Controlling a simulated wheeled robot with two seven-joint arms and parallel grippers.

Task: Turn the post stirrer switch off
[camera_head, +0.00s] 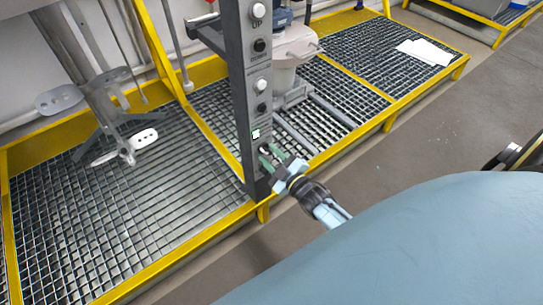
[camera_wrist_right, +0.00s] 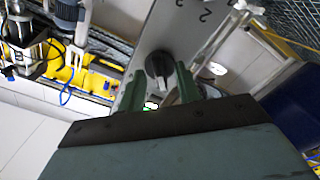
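The grey control post (camera_head: 240,75) stands upright in the head view, with several knobs and buttons down its face. Near its lower end is a rotary switch (camera_head: 264,148), partly covered by my gripper. In the right wrist view it is a round black knob (camera_wrist_right: 158,66) with a lighter grip bar. My right gripper (camera_head: 268,158) is at this switch with its green fingers apart. In the wrist view the fingertips (camera_wrist_right: 160,78) lie on either side of the knob; I cannot tell whether they touch it. My left gripper is in neither view.
Yellow-edged grating platforms (camera_head: 110,220) lie left and right of the post. A stirrer shaft with paddles (camera_head: 105,100) stands at left, and a grey-white drum mixer (camera_head: 293,55) stands behind the post. White sheets (camera_head: 425,52) lie on the right grating. The grey floor (camera_head: 400,150) in front is clear.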

